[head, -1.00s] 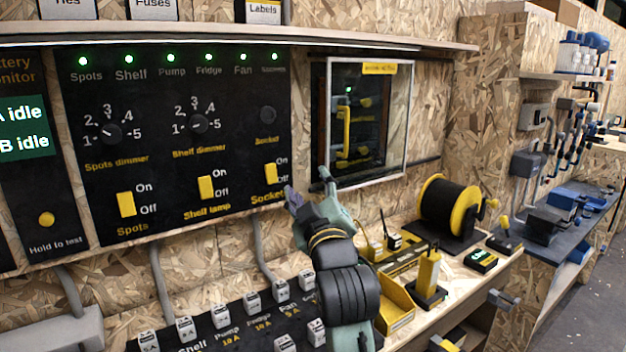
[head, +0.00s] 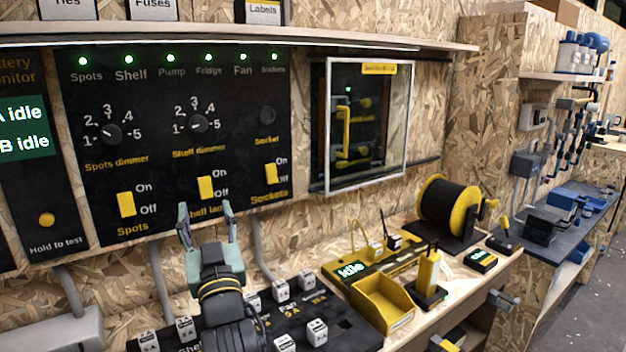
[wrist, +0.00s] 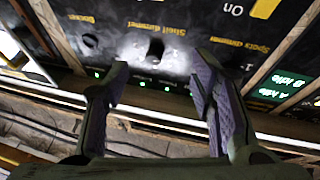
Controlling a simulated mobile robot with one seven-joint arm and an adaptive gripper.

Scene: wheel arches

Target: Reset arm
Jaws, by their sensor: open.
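My gripper (head: 205,220) is open and empty in the head view, pointing up in front of the lower edge of the black switch panel (head: 237,100). Its fingertips are near the yellow Shelf lamp switch (head: 205,187) and partly cover that label. I cannot tell whether it touches the panel. In the wrist view the two fingers (wrist: 158,85) stand wide apart with nothing between them. Beyond them the shelf dimmer knob (wrist: 156,47) shows upside down.
A shelf edge (head: 240,41) runs above the panel. A framed clear cover (head: 408,120) is to its right. On the bench are white labelled blocks (head: 281,290), a yellow bin (head: 383,300), a yellow handset (head: 428,270) and a cable reel (head: 448,208). Space before the panel's upper half is clear.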

